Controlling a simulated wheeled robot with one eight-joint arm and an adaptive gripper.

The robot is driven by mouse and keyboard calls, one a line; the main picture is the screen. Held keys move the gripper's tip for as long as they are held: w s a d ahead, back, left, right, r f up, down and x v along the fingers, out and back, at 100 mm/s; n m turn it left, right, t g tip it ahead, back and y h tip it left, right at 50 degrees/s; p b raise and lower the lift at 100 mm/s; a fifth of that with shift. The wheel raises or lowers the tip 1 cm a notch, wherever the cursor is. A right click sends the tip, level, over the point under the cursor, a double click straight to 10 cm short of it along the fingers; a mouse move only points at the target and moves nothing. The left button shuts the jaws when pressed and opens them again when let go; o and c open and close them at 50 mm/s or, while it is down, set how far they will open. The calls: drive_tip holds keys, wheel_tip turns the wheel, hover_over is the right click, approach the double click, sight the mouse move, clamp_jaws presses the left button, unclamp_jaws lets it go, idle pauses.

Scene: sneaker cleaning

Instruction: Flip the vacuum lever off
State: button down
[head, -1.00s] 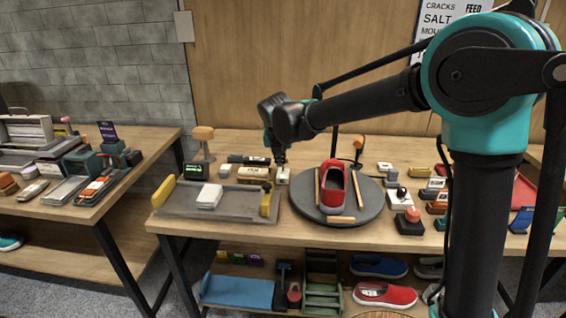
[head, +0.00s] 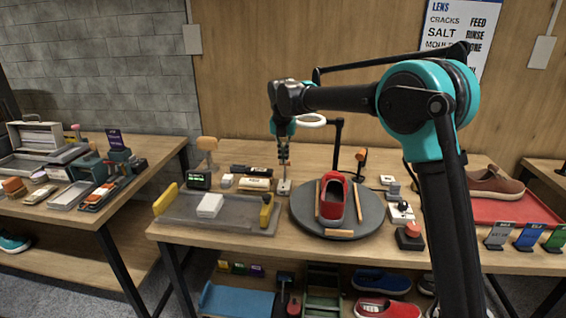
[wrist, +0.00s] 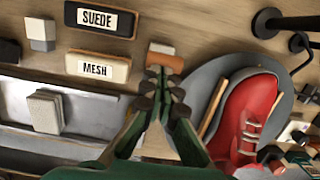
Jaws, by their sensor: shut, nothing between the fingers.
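I cannot tell for certain which part is the vacuum lever. A grey tray (head: 185,212) on the table has an upright yellow piece at each end, the left one (head: 166,198) and the right one (head: 266,211); a white block (head: 210,205) lies on it. A white box with a black knob (head: 401,212) stands right of the turntable. My gripper (head: 284,160) is shut and empty, pointing down above a small pale block (head: 284,188). In the wrist view my fingertips (wrist: 164,82) are together just beside an orange-and-white block (wrist: 165,57).
A red shoe (head: 333,197) sits on the grey turntable (head: 365,222) between wooden strips. A red-topped button box (head: 409,236) stands near the front edge. The SUEDE (wrist: 100,18) and MESH (wrist: 97,68) blocks lie behind the tray. A black post with a white ring rises behind the turntable.

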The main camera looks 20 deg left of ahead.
drive_tip(key=shift+w+a+f, duration=0.1)
drive_tip(key=shift+w+a, duration=0.05)
drive_tip(key=shift+w, duration=0.45)
drive_tip(key=shift+w+a, duration=0.15)
drive_tip(key=shift+w, duration=0.45)
